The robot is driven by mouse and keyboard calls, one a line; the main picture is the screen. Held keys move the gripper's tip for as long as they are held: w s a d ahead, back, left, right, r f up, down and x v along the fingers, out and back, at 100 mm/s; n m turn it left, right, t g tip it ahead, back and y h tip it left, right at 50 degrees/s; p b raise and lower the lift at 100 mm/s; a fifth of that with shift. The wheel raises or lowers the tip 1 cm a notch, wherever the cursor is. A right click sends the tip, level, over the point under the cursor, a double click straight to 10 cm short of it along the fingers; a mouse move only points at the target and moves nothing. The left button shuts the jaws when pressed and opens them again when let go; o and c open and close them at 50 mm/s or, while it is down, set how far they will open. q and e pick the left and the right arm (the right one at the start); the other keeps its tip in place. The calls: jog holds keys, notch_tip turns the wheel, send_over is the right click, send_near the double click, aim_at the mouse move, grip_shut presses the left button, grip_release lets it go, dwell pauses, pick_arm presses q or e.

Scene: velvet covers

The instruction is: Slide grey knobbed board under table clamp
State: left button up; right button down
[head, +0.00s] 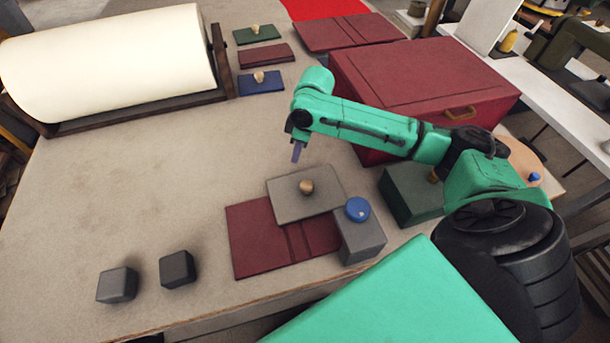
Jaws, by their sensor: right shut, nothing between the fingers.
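The grey board (288,206) with a round brass knob (306,187) lies partly over a dark red folded cover (255,240). The clamp, a grey block (362,245) with a blue round knob (357,209) on top, stands at the board's near right corner. The blue knob hides part of that corner, so I cannot tell whether the board reaches under the clamp. My right gripper (297,153) is shut and empty, pointing down above the table beyond the board's far edge, apart from the knob. My left gripper is not in view.
Two dark grey cubes (117,285) (178,269) sit near the front left. A big red box (425,80) and a dark green block (405,203) stand to the right. The table's left middle is clear.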

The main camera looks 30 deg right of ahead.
jog(key=shift+f, duration=0.75)
jog(key=shift+r, duration=0.1)
dwell(0.3)
jog(key=shift+r+p, duration=0.2)
jog(key=shift+p, duration=0.15)
jog(key=shift+r+p, duration=0.35)
jog(key=shift+p, duration=0.25)
jog(key=shift+s+r+p, duration=0.1)
jog(key=shift+s+p, duration=0.2)
jog(key=shift+p, duration=0.25)
jog(key=shift+s+a+p, duration=0.1)
jog(key=shift+s+p, duration=0.2)
